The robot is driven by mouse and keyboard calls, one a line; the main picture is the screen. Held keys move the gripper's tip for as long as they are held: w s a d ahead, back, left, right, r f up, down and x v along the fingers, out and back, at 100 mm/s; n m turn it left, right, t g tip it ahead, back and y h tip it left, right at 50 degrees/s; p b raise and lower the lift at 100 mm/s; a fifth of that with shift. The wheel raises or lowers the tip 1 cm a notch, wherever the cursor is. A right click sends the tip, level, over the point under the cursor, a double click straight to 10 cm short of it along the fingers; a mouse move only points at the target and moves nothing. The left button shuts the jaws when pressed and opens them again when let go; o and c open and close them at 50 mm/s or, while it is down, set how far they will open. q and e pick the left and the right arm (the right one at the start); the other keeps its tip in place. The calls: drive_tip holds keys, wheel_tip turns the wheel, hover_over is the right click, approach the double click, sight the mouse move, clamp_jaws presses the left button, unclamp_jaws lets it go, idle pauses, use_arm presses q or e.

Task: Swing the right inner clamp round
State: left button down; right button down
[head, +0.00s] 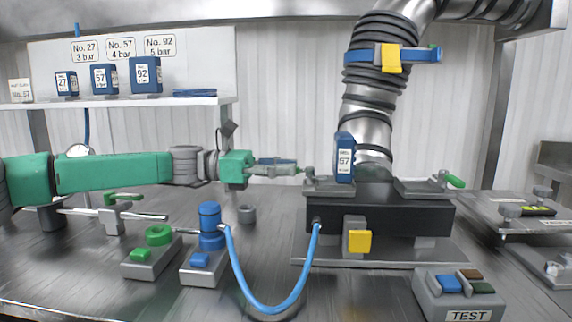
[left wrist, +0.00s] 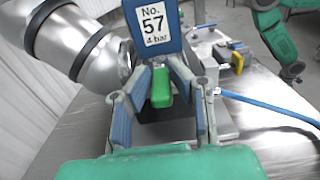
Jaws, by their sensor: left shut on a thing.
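My left gripper (head: 300,171) reaches in from the left to the left end of the black box (head: 380,217). In the left wrist view its blue-padded fingers (left wrist: 161,100) are shut around a green clamp handle (left wrist: 160,88); how firmly the pads touch it is hard to see. In the head view the fingers hide that handle, beside the left metal plate (head: 325,186) on the box. Another clamp with a green handle (head: 455,182) stands at the box's right end, with no gripper at it. My right gripper is not in view.
A blue No. 57 block (head: 345,158) stands upright on the box by the ribbed metal pipe (head: 367,110). A blue hose (head: 270,308) loops from the blue-capped fitting (head: 210,225) to the box. A yellow latch (head: 360,241) and a TEST button box (head: 460,298) are in front.

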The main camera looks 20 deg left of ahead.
use_arm(q)
drive_tip(key=shift+w+f, duration=0.1)
drive_tip(key=shift+f, duration=0.05)
drive_tip(key=c, duration=1.5)
unclamp_jaws()
drive_tip(key=shift+w, duration=0.1)
drive_tip(key=shift+a, duration=0.25)
drive_tip(key=v, duration=1.1)
drive_tip(key=shift+a+f, duration=0.1)
drive_tip(key=shift+a, duration=0.25)
